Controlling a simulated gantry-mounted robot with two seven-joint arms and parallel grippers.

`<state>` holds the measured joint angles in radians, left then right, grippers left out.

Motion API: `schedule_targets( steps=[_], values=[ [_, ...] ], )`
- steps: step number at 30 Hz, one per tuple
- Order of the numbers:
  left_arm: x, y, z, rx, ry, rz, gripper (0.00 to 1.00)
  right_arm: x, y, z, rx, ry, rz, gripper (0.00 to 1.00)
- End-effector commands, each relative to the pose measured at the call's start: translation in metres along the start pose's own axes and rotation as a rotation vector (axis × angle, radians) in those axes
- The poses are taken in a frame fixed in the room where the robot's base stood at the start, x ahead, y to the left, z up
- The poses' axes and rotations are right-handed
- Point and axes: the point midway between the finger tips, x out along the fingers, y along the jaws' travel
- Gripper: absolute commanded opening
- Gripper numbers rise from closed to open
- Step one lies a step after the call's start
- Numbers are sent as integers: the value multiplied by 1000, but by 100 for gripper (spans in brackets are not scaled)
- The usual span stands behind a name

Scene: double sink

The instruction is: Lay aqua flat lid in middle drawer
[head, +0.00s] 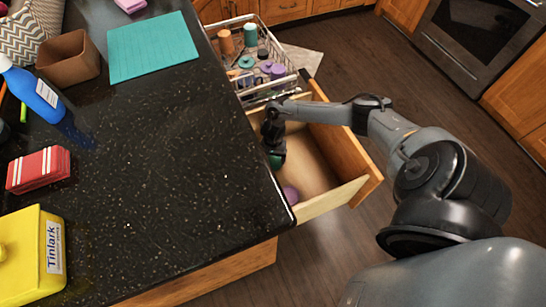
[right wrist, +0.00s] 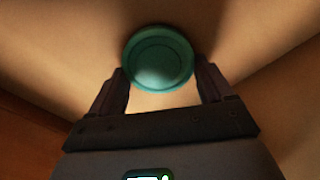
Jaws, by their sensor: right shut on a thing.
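The aqua flat lid (right wrist: 160,58) is a round disc with a raised rim, held between the two fingertips in the right wrist view. A small green part of it (head: 276,161) shows below the gripper in the head view. My right gripper (head: 274,143) is shut on the lid and reaches down inside the open wooden drawer (head: 346,192). In the right wrist view, the gripper (right wrist: 160,88) has pale wood surfaces beyond it. I cannot tell whether the lid touches the drawer bottom. My left gripper is out of view.
A purple round thing (head: 290,195) lies in the drawer near its front. A wire rack (head: 212,31) with cups and lids stands beyond the drawer. The black countertop edge (head: 262,165) borders the drawer's left. A teal mat (head: 150,48) lies on the counter.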

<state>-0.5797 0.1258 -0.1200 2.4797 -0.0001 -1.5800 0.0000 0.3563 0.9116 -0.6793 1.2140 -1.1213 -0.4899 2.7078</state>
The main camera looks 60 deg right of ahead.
Motion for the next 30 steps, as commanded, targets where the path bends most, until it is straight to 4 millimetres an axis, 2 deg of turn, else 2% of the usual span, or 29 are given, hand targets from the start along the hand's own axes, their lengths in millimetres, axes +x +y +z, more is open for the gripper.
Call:
schedule_targets(
  steps=[1, 2, 5, 14, 17, 30],
  values=[
    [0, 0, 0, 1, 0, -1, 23, 1, 0, 0, 1, -1, 0, 51],
    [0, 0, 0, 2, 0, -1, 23, 1, 0, 0, 0, 0, 0, 83],
    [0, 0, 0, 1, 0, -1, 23, 1, 0, 0, 0, 0, 0, 99],
    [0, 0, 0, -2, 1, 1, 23, 0, 0, 0, 0, 0, 0, 100],
    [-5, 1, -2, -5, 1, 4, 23, -9, 0, 0, 0, 0, 0, 100],
    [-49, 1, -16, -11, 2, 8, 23, -84, 0, 0, 0, 0, 0, 100]
  ],
)
